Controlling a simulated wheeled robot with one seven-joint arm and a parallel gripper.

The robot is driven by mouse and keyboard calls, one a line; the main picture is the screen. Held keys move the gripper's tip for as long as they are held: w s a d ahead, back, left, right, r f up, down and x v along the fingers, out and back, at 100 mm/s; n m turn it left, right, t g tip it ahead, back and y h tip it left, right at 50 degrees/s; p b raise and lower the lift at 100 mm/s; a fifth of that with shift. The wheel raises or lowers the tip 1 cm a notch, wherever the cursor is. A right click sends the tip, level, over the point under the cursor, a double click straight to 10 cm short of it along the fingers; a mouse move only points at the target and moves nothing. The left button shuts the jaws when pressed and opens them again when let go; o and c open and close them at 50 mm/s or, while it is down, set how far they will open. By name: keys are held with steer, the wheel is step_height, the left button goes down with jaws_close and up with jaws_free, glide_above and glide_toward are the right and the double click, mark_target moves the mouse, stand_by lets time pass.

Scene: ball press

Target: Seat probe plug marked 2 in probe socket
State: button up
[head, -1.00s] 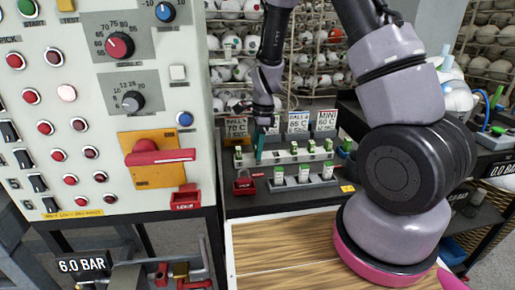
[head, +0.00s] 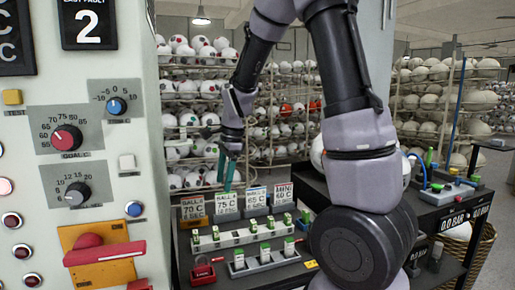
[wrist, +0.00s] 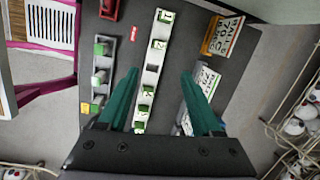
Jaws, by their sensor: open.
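Several green-topped white plugs stand on a long white rail (head: 215,241) on the dark bench; the rail also shows in the wrist view (wrist: 151,70). Three more stand in a grey block (head: 262,266) in front, seen at left in the wrist view (wrist: 106,62). I cannot single out the probe socket. My gripper (head: 226,174) is open and empty, above the rail and cards. In the wrist view its teal fingers (wrist: 162,85) are spread apart on either side of the rail.
Upright label cards (head: 228,202) stand behind the rail. A red padlock-like item (head: 203,271) sits left of the grey block. The control panel (head: 80,130) stands close at left. Racks of balls (head: 285,110) are behind. A side bench (head: 445,195) with fittings is at right.

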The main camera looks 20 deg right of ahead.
steer(key=s+d+r+n+t, duration=0.3)
steer(key=s+r+n, duration=0.3)
steer(key=s+r, duration=0.2)
steer(key=s+d+r+n+t, duration=0.3)
steer(key=s+d+r+n, duration=0.3)
steer(key=s+r, duration=0.3)
steer(key=shift+s+r, duration=0.3)
steer(key=shift+r, duration=0.45)
steer(key=shift+d, duration=0.15)
